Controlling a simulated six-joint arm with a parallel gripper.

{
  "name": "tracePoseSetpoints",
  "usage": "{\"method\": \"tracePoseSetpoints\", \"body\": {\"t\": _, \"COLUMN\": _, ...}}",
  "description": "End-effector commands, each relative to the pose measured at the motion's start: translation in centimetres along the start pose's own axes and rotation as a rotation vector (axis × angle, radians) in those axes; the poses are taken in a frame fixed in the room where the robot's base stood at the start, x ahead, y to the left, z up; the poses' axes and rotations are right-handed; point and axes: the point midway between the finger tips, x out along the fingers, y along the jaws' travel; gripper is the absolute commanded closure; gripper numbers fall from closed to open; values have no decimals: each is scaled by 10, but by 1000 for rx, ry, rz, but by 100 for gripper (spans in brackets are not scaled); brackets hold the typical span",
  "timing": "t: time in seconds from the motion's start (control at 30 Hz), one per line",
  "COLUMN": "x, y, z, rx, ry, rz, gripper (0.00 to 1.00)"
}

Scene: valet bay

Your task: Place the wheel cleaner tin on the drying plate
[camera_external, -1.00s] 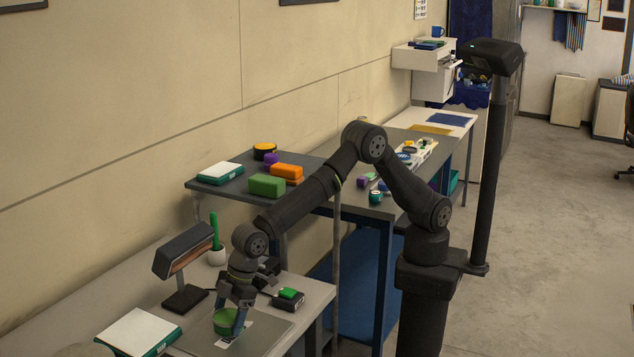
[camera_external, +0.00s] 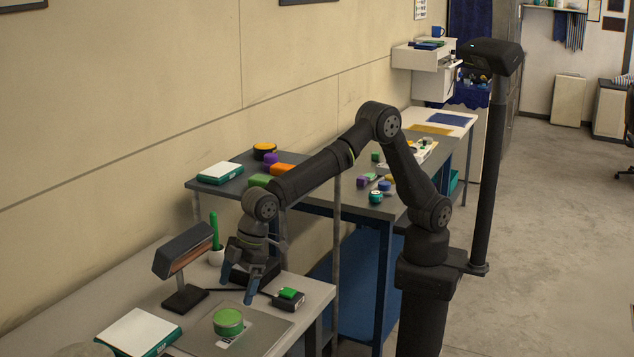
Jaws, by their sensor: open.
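A round green tin (camera_external: 228,321) rests upright on the flat grey plate (camera_external: 262,334) on the near light-topped table. A pale patch on the plate shows beside the tin. I take the green tin to be the wheel cleaner tin and the grey plate to be the drying plate; no label is readable. My gripper (camera_external: 262,290) points down with its fingers apart and empty. It is above and behind the tin in the picture, a little to its right, and does not touch it.
A dark lamp (camera_external: 183,262) stands left of my gripper. A white pot with a green item (camera_external: 216,250) is behind. A small dark box with a green top (camera_external: 289,297) lies to the right. A white-topped pad (camera_external: 138,332) lies at front left. A darker table (camera_external: 347,205) holds several objects.

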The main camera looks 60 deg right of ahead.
Motion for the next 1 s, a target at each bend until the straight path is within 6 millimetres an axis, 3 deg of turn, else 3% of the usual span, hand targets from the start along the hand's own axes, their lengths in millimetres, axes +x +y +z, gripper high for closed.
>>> {"method": "tracePoseSetpoints", "body": {"t": 0.1, "x": -18, "y": 0, "z": 0, "rx": 0, "ry": 1, "rz": 0, "gripper": 9}}
{"method": "tracePoseSetpoints", "body": {"t": 0.23, "x": -28, "y": 0, "z": 0, "rx": 0, "ry": 0, "rz": 0, "gripper": 9}}
{"method": "tracePoseSetpoints", "body": {"t": 0.63, "x": -30, "y": 0, "z": 0, "rx": 0, "ry": -2, "rz": 0, "gripper": 9}}
{"method": "tracePoseSetpoints", "body": {"t": 0.77, "x": -21, "y": 0, "z": 0, "rx": 0, "ry": -3, "rz": 0, "gripper": 9}}
{"method": "tracePoseSetpoints", "body": {"t": 1.0, "x": 20, "y": 0, "z": 1, "rx": 0, "ry": -5, "rz": 0, "gripper": 9}}
